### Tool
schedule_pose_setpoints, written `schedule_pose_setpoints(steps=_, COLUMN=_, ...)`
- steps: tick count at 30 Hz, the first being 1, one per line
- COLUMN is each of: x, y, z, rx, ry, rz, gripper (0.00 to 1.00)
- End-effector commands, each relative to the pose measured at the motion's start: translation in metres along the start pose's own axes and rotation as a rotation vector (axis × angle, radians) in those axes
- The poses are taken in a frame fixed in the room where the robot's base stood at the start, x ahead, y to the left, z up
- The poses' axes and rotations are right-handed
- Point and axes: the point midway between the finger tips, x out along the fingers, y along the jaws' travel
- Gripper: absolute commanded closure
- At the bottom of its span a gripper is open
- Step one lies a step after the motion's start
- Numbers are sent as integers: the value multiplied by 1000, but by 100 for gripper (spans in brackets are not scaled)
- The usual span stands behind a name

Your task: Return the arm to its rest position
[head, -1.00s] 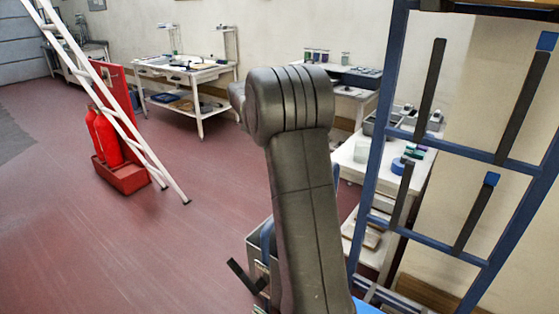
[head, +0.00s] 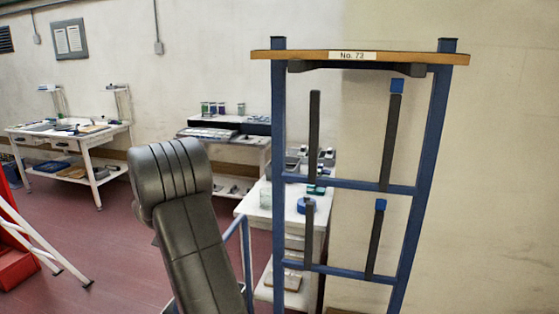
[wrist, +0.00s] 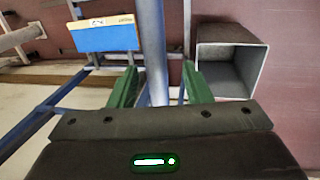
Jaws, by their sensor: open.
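My arm (head: 190,230) shows in the head view as dark grey links, bent at a rounded joint, left of a blue frame. My gripper (wrist: 160,88) shows in the wrist view with its two green fingers apart. A blue post passes between or behind the fingers in that picture; I cannot tell how near it is. Nothing is held in the fingers. The gripper is hidden in the head view.
A grey open box (wrist: 228,70) lies right of the fingers. A white bench (head: 85,140), a ladder (head: 40,240) and red floor are at left.

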Motion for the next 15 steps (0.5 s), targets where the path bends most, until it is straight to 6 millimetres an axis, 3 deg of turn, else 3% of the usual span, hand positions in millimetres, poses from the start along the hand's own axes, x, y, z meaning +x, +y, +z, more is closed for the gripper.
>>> schedule_pose_setpoints(steps=4, x=16, y=1, z=0, rx=1, ry=-1, rz=0, gripper=56)
schedule_pose_setpoints(steps=15, x=16, y=8, z=0, rx=1, ry=0, rz=-1, gripper=56)
